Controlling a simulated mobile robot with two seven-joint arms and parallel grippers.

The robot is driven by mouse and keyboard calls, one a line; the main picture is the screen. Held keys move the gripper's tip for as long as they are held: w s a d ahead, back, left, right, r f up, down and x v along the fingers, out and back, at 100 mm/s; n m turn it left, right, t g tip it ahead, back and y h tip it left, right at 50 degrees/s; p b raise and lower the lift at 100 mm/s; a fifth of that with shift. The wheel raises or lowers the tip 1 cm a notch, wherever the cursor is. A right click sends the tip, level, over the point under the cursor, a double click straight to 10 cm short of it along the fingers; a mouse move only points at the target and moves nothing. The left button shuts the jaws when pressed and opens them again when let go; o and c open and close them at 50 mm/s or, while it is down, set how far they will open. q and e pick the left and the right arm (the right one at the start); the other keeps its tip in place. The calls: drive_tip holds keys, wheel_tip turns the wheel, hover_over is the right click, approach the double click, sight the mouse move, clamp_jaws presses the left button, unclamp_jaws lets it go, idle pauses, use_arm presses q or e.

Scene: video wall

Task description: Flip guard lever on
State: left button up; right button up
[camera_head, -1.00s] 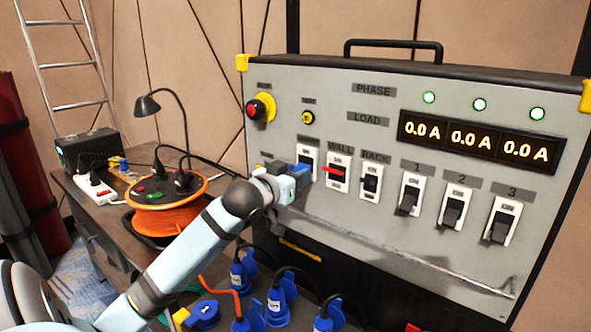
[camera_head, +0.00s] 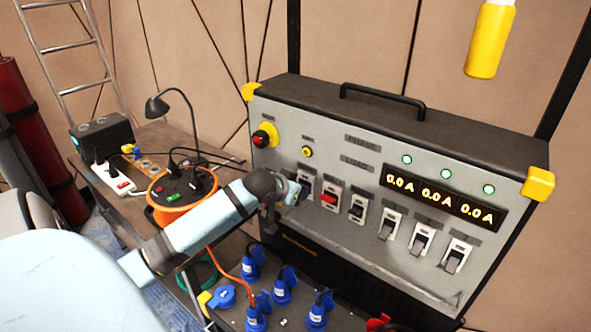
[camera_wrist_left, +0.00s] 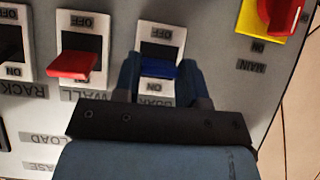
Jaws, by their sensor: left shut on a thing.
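The guard switch (camera_head: 305,182) is the leftmost in the row on the grey panel (camera_head: 330,233). In the left wrist view its blue guard lever (camera_wrist_left: 159,70) sticks out of a white plate with a dark slot. The plate reads OFF on the far side and ON on the near side. My left gripper (camera_wrist_left: 160,72) is shut on the lever, one finger on each side. In the head view the gripper (camera_head: 296,191) partly hides the switch. My right gripper is not in view.
The red wall lever (camera_wrist_left: 72,65) is close beside the gripper, with the rack switch (camera_wrist_left: 12,45) beyond. A red and yellow knob (camera_wrist_left: 277,15) is on the other side. Several blue plugs (camera_head: 282,287) stand below the panel. An orange cable reel (camera_head: 180,190) stands left.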

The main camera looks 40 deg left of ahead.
use_arm(q)
drive_tip(key=r+g+p, duration=0.1)
drive_tip(key=p, duration=0.2)
drive_tip(key=shift+w+r+g+p, duration=0.2)
drive_tip(key=shift+g+p, duration=0.1)
drive_tip(key=shift+g, duration=0.1)
drive_tip(key=shift+g+p, duration=0.5)
drive_tip(key=shift+p, duration=0.05)
drive_tip(key=shift+w+g, duration=0.15)
drive_tip(key=shift+g, duration=0.25)
drive_tip(key=shift+p, duration=0.3)
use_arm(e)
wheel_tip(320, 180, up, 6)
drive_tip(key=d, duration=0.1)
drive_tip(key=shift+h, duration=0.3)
use_arm(q)
drive_tip(key=shift+g+h, duration=0.3)
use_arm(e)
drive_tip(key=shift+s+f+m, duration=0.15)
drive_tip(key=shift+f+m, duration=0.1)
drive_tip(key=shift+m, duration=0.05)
use_arm(q)
drive_tip(key=o, duration=0.9)
drive_tip(key=shift+c, duration=0.2)
drive_tip(key=shift+o, duration=0.3)
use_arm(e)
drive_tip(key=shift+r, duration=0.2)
